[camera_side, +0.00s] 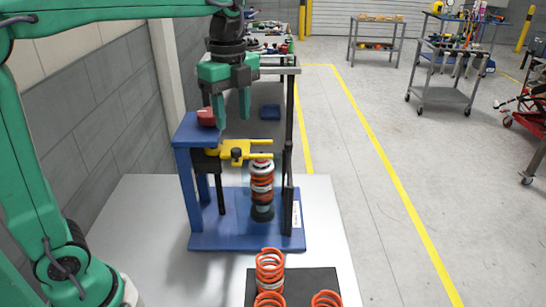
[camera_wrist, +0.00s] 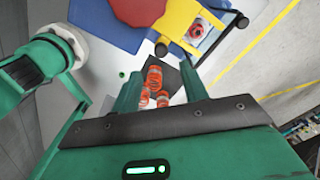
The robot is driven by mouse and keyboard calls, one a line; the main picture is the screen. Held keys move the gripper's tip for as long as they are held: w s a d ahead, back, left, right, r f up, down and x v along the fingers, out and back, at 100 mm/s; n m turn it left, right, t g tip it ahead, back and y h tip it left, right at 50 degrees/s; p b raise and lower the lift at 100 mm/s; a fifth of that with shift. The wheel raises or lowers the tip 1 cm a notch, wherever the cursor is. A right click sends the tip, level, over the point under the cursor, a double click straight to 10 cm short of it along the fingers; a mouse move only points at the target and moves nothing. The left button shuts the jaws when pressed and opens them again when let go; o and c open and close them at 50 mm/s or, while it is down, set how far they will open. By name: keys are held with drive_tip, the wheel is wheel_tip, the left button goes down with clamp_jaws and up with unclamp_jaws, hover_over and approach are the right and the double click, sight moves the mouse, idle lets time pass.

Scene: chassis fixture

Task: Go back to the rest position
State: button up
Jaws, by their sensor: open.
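My gripper (camera_side: 232,116) is open and empty, above the blue fixture (camera_side: 205,241). Its fingers point down, beside a red knob (camera_side: 206,116) on the fixture's top. In the wrist view the two fingers (camera_wrist: 161,92) stand apart with nothing between them in their grip. A yellow forked clamp (camera_side: 233,150) sits below my gripper. A coil-over shock (camera_side: 262,183) with an orange spring stands upright at the fork. The wrist view also shows the red knob (camera_wrist: 138,10) and yellow clamp (camera_wrist: 184,18).
Several orange springs (camera_side: 269,263) stand on a dark mat (camera_side: 318,283) at the front of the silver table (camera_side: 140,205). A dark upright post (camera_side: 289,130) rises right of my gripper. Carts (camera_side: 446,85) stand far off on the floor.

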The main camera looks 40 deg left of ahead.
drive_tip(key=shift+r, duration=0.1)
idle(0.3)
drive_tip(key=s+a+f+n+t, duration=0.1)
drive_tip(key=s+f+n+t, duration=0.1)
drive_tip(key=s+n, duration=0.5)
drive_tip(key=s+a+f+n+t, duration=0.1)
drive_tip(key=s+f+n+t, duration=0.2)
drive_tip(key=n, duration=0.8)
drive_tip(key=s+f, duration=0.2)
drive_tip(key=s, duration=0.2)
drive_tip(key=shift+s+a+f+t, duration=0.2)
drive_tip(key=shift+s+f+t, duration=0.05)
drive_tip(key=shift+t, duration=0.05)
drive_tip(key=shift+o, duration=0.3)
idle(0.4)
